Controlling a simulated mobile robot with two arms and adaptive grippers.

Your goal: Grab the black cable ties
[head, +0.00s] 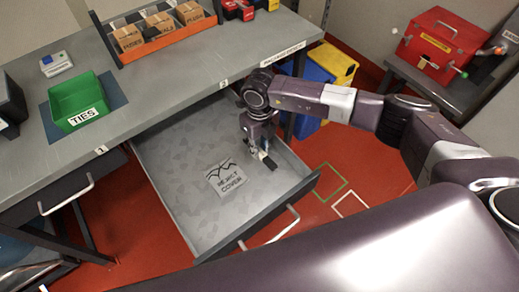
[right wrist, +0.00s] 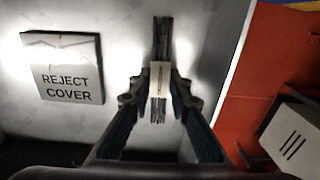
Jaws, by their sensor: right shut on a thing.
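The black cable ties (right wrist: 162,42) are a narrow bundle with a pale paper band around the middle. In the right wrist view they stand between the fingertips of my right gripper (right wrist: 156,92), which is shut on them. In the head view my right gripper (head: 262,155) points down into the right part of the open drawer (head: 190,145), and the dark end of the bundle (head: 271,164) shows at its fingertips. I cannot tell whether the bundle touches the drawer floor. My left gripper is not in view.
A green bin (head: 80,103) labelled "TIES" stands on the bench. The drawer's right wall (head: 293,160) is close to the gripper.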

